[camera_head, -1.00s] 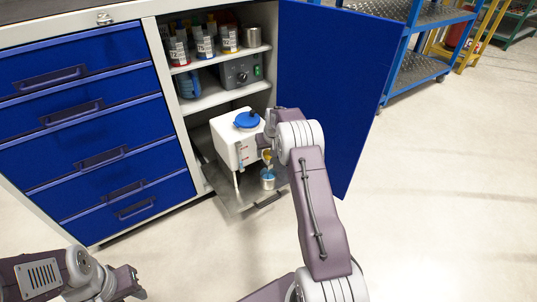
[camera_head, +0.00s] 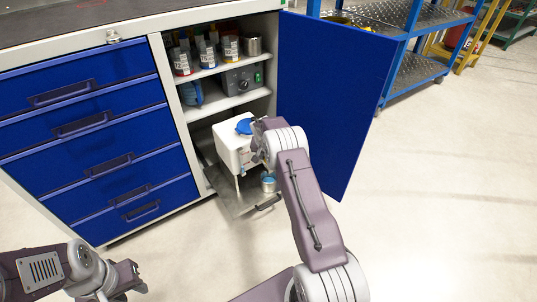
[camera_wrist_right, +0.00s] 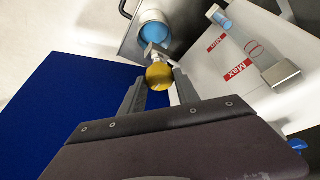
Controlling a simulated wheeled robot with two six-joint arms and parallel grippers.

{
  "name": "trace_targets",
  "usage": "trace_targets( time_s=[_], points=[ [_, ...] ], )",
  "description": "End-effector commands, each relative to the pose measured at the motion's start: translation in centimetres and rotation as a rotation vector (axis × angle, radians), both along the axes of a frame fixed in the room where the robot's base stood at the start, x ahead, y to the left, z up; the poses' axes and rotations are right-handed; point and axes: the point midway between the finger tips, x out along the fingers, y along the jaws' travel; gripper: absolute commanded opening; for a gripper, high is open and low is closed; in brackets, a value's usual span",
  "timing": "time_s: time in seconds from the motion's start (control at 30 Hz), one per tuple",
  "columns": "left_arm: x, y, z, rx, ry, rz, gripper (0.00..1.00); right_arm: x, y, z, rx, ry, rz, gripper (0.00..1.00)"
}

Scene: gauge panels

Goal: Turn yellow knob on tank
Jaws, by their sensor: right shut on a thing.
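The white tank (camera_head: 230,148) with a blue lid (camera_head: 243,127) stands on the pulled-out lower shelf of the cabinet. In the right wrist view its wall (camera_wrist_right: 220,70) shows red Max and Min labels and a level tube with blue liquid. The yellow knob (camera_wrist_right: 160,76) sits between the fingertips of my right gripper (camera_wrist_right: 160,86), which is shut on it. In the head view my right gripper (camera_head: 262,148) hides the knob. A metal cup (camera_head: 268,184) with blue liquid stands below the spout. My left gripper (camera_head: 138,278) is open and empty, low at the left.
Bottles (camera_head: 207,52) and a grey device (camera_head: 240,79) fill the upper shelves. Blue drawers (camera_head: 90,130) are at the left. The floor at the right is clear.

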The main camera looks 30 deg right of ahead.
Motion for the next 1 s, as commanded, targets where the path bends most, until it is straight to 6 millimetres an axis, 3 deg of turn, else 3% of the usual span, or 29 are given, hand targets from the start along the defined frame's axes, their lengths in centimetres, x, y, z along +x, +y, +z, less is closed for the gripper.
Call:
trace_targets(
  time_s=[0.33,0.37,0.4,0.73,1.0],
  points=[
    [0.0,0.0,0.0,0.000,0.000,0.000,0.36,0.1,0.0,0.0,0.001,-0.003,-0.019,0.00],
    [0.0,0.0,0.0,0.000,0.000,0.000,0.36,0.1,0.0,0.0,0.001,-0.003,-0.019,0.46],
    [0.0,0.0,0.0,0.000,0.000,0.000,0.36,0.1,0.0,0.0,0.001,-0.003,-0.019,0.57],
    [0.0,0.0,0.2,0.000,0.000,0.000,0.36,0.0,0.1,0.3,0.000,-0.003,-0.019,0.59],
    [0.0,0.0,4.0,0.000,0.000,0.000,0.36,-1.5,1.4,5.8,0.000,-0.003,-0.017,0.59]
  ],
)
